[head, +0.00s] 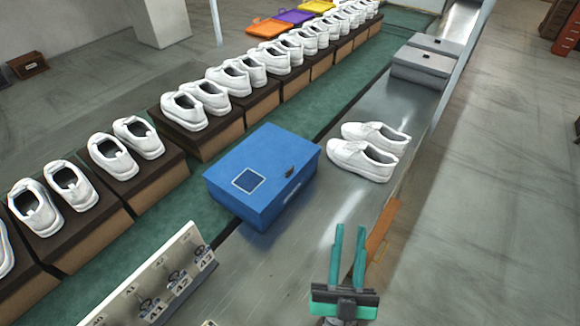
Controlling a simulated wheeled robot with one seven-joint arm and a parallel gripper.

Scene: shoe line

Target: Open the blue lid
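A blue box stands on the metal bench, with its blue lid (255,166) down and shut on top. The lid bears a pale square outline at its left and a small dark piece near its right edge. My gripper (348,232) is at the lower right, in front of the box and to its right, apart from it. Its two green fingers are spread and nothing shows between them.
A pair of white shoes (368,151) sits on the bench right of the box. Grey boxes (422,65) stand farther back. A white panel with hooks (150,279) stands in front. Several shoes on brown boxes line the left. Bare bench (265,275) lies before the box.

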